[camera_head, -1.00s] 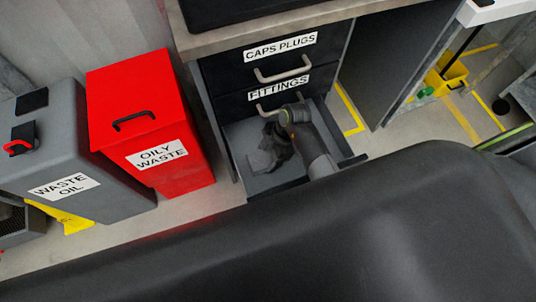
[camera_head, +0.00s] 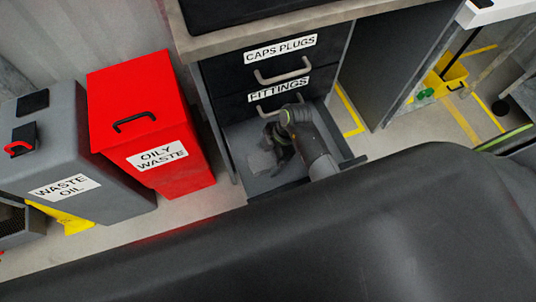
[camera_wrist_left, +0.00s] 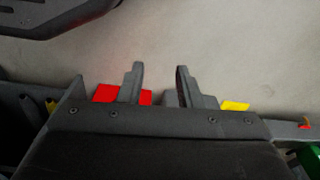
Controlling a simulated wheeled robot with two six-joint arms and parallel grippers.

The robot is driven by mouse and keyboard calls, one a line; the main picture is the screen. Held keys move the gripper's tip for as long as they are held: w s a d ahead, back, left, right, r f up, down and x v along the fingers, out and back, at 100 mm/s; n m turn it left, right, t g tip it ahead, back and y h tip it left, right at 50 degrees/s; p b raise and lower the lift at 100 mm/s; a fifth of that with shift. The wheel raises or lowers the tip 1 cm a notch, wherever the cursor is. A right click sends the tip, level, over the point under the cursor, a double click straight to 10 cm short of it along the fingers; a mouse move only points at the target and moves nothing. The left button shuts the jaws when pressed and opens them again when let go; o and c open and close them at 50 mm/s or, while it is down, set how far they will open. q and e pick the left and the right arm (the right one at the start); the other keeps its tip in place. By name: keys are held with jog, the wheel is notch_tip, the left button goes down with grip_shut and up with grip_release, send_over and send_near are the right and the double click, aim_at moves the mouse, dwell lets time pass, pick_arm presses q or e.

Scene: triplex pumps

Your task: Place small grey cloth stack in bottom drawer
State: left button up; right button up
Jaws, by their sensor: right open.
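The bottom drawer (camera_head: 239,173) of the dark cabinet is pulled open in the head view. My right gripper (camera_head: 277,155) reaches into it from the right, with its fingers pointing down and left, and is open. A flat grey patch (camera_head: 263,160), which looks like the small grey cloth stack, lies on the drawer floor beside the fingers, partly hidden by them. I cannot tell whether they touch it. My left gripper (camera_wrist_left: 160,82) shows in the left wrist view with its two fingers apart and nothing between them; it is not visible in the head view.
Above the open drawer are the shut FITTINGS (camera_head: 278,90) and CAPS PLUGS (camera_head: 280,47) drawers. A red OILY WASTE bin (camera_head: 180,178) stands left of the drawer, with a grey WASTE OIL container (camera_head: 110,200) beyond. A yellow bucket (camera_head: 449,78) stands at right.

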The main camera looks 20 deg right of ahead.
pick_arm(q)
jog(key=shift+s+a+f, duration=0.15)
jog(key=shift+s+f, duration=0.1)
jog(key=shift+f, duration=0.55)
pick_arm(e)
jog(key=d, duration=1.2)
jog(key=shift+w+d+r, duration=0.1)
jog(key=shift+w+r, duration=0.1)
jog(key=shift+r, duration=0.1)
jog(key=shift+d, duration=0.1)
